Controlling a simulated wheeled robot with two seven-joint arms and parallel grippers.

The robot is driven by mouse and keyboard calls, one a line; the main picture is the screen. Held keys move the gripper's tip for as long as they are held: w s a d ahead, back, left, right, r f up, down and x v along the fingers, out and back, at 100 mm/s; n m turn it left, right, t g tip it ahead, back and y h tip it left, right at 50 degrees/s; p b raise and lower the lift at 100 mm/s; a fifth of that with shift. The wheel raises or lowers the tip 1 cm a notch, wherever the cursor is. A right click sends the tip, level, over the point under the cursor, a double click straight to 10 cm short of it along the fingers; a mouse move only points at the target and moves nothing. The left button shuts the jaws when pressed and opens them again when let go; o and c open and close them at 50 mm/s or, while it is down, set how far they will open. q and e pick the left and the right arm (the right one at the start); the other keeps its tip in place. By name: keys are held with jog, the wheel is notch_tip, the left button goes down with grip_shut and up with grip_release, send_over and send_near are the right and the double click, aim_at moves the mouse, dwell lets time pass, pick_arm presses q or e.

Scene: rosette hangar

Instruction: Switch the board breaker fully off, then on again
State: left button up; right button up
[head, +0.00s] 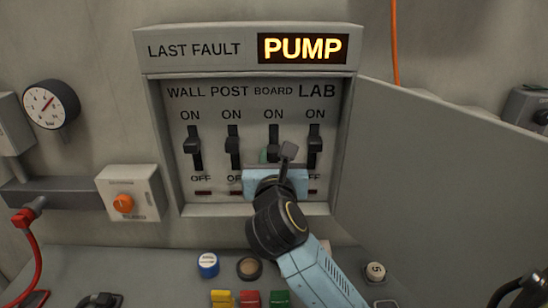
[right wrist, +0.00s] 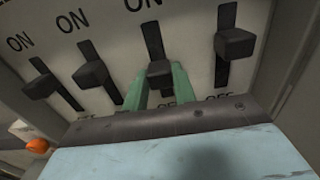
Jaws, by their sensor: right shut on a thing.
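The breaker panel (head: 345,195) has four levers in slots, labelled WALL, POST, BOARD and LAB, with ON above and OFF below. My right gripper (head: 268,156) is at the BOARD breaker, covering its lower part in the head view. In the right wrist view its green fingers (right wrist: 158,78) are shut on the black board lever (right wrist: 159,70), one on each side. That lever seems a little lower in its slot than its neighbours; its exact position is hard to tell. The board's OFF label is hidden in the head view.
The WALL (head: 193,150), POST (head: 232,147) and LAB (head: 314,145) levers flank the board lever closely. The panel door (head: 430,190) hangs open to the right. A LAST FAULT display (head: 303,48) reads PUMP. Coloured buttons (head: 250,299) sit on the console below.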

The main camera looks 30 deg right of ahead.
jog(key=shift+f+b, duration=0.7)
jog(key=shift+f, duration=0.6)
grip_shut()
jog(key=o, duration=1)
grip_release()
jog(key=shift+o, duration=0.2)
jog(key=shift+r, duration=0.1)
jog(key=v, duration=1.3)
jog(key=shift+s+a, duration=0.15)
jog(key=shift+a, duration=0.05)
